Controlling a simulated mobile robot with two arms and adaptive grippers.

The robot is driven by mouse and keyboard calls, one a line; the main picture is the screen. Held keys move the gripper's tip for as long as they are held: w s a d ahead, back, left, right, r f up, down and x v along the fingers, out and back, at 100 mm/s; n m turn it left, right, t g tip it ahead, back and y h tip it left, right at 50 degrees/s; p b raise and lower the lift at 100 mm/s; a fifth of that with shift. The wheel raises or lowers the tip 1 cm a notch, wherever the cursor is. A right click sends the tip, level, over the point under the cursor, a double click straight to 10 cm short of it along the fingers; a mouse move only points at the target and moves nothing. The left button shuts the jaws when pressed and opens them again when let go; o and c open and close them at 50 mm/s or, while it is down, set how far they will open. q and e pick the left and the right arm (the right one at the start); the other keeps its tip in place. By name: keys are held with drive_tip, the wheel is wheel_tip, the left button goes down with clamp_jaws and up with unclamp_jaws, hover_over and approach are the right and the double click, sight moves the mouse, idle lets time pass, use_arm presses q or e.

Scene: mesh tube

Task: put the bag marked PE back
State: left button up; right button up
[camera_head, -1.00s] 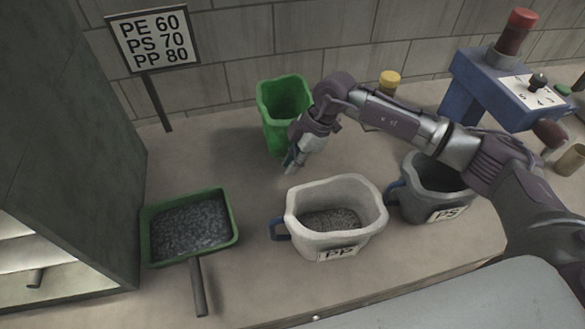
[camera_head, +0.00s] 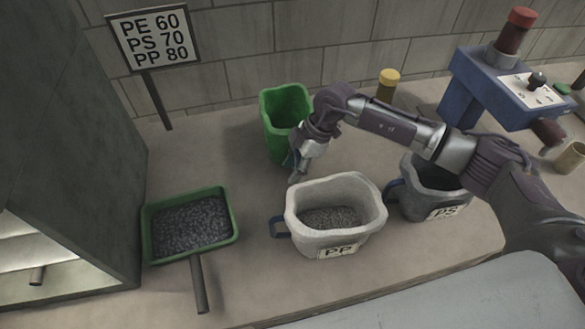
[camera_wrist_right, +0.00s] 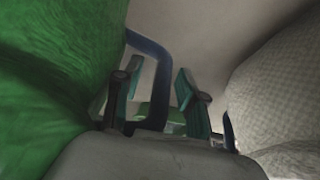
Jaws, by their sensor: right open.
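A green bag (camera_head: 270,140) stands behind the white bag; no label shows on it, so I cannot read whether it is marked PE. My right gripper (camera_head: 294,172) is at its front right side, low and pointing down. In the right wrist view my gripper (camera_wrist_right: 155,100) is open, with green bag wall (camera_wrist_right: 60,60) on the left. A dark blue handle loop (camera_wrist_right: 150,47) shows between the fingers, not gripped. The white bag (camera_head: 370,214), marked PP, is just in front. My left gripper is not in view.
A dark bag marked PS (camera_head: 420,203) stands right of the white bag. A green scoop (camera_head: 234,232) with dark pellets lies left. A sign (camera_head: 153,38) reads PE 60, PS 70, PP 80. A blue machine (camera_head: 460,85) stands back right. Bench between scoop and bags is clear.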

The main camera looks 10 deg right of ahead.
drive_tip(key=b+v, duration=0.2)
drive_tip(key=v, duration=0.9)
drive_tip(key=shift+r, duration=0.1)
